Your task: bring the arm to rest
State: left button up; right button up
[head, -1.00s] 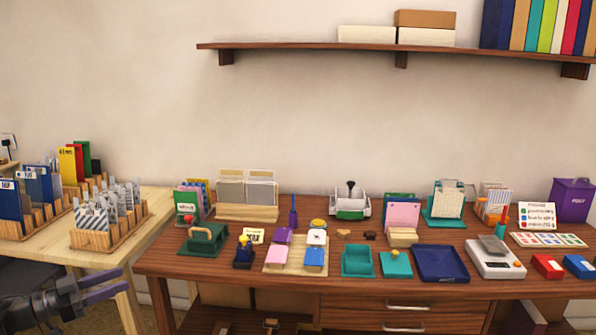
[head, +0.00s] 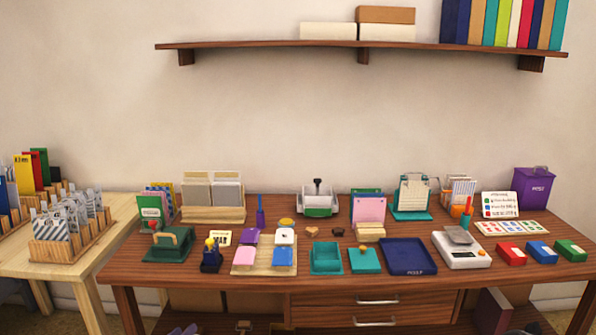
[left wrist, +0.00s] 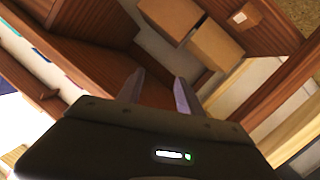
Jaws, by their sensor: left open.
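In the head view only the purple fingertips of my left gripper (head: 184,330) show, at the bottom edge below the desk front. In the left wrist view my left gripper (left wrist: 160,95) has its two fingers apart with nothing between them. Beyond the fingers are the wooden underside and shelf parts of the desk. The rest of my left arm is out of the head view.
The wooden desk (head: 205,273) holds inkpads, including a red one (head: 511,254), a navy tray (head: 408,258) and a white scale (head: 461,250). A pale side table (head: 70,267) with card racks stands left. Cardboard boxes (left wrist: 215,45) sit under the desk.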

pick_arm(q)
jog(key=s+d+f+g, duration=0.4)
jog(key=s+d+f, duration=0.3)
jog(key=d+f, duration=0.25)
jog(key=s+d+f+g+h, duration=0.1)
jog(key=s+d+f+g, duration=0.4)
jog(key=s, duration=0.6)
jog(key=s+d+f+g, duration=0.2)
jog(key=s+d+f, duration=0.2)
jog(key=s+d, duration=0.5)
jog(key=s+d+g, duration=0.2)
jog(key=s+g, duration=0.2)
jog(key=s, duration=1.2)
notch_tip(320, 180, up, 13)
jog(key=d+m+p, duration=0.1)
jog(key=p, duration=1.2)
jog(key=shift+w+d+r, duration=0.2)
jog(key=shift+w+d, duration=0.05)
jog(key=shift+w, duration=0.2)
